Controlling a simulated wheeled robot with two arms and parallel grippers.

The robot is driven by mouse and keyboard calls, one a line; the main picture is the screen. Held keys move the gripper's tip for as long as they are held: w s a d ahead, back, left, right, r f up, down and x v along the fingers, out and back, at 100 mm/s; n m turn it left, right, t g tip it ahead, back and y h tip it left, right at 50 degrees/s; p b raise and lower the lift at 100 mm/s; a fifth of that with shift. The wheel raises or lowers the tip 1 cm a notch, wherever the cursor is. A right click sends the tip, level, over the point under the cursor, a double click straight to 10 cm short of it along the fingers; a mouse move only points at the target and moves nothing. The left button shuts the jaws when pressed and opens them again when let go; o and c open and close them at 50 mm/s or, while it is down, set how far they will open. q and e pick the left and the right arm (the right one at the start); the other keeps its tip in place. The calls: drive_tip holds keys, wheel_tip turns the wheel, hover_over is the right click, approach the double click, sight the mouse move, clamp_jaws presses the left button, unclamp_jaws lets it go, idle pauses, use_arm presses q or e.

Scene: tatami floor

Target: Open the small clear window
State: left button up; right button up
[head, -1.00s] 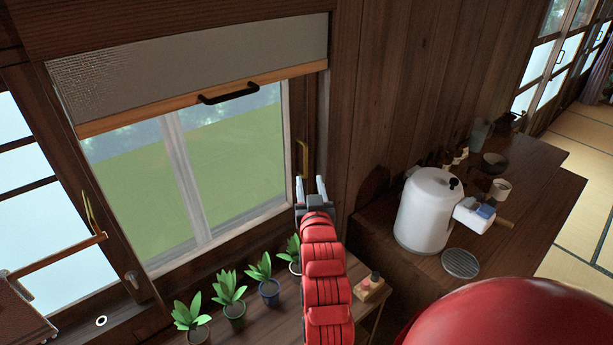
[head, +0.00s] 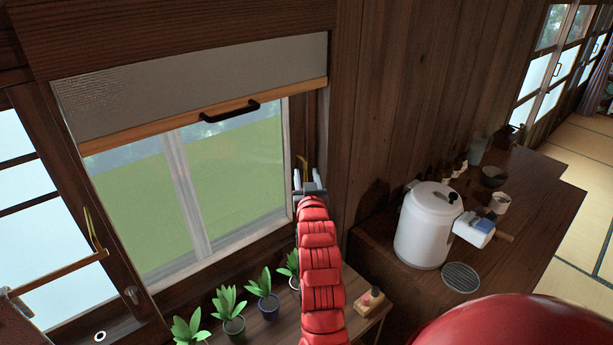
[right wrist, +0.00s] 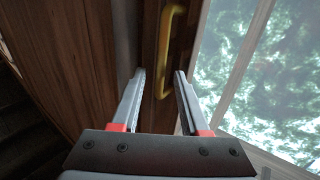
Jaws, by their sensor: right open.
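The clear window (head: 235,180) has a pale frame and two panes, with green ground showing through. A brass handle (head: 303,166) stands upright on the dark wood at its right edge. In the right wrist view the handle (right wrist: 167,55) appears as a yellow bar just beyond the fingertips, roughly in line with the gap. My right gripper (head: 307,176) is open and empty, its fingers pointing up at the handle. In the right wrist view the gripper (right wrist: 159,78) has a finger on each side of the gap; contact with the handle cannot be told. My left gripper is out of view.
A grey blind (head: 200,85) with a dark pull (head: 230,111) covers the window's top. Several potted plants (head: 233,318) stand on the shelf below. A white pot (head: 425,225) stands on the counter at right. Another brass handle (head: 93,230) is at left.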

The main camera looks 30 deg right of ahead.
clamp_jaws()
idle(1.3)
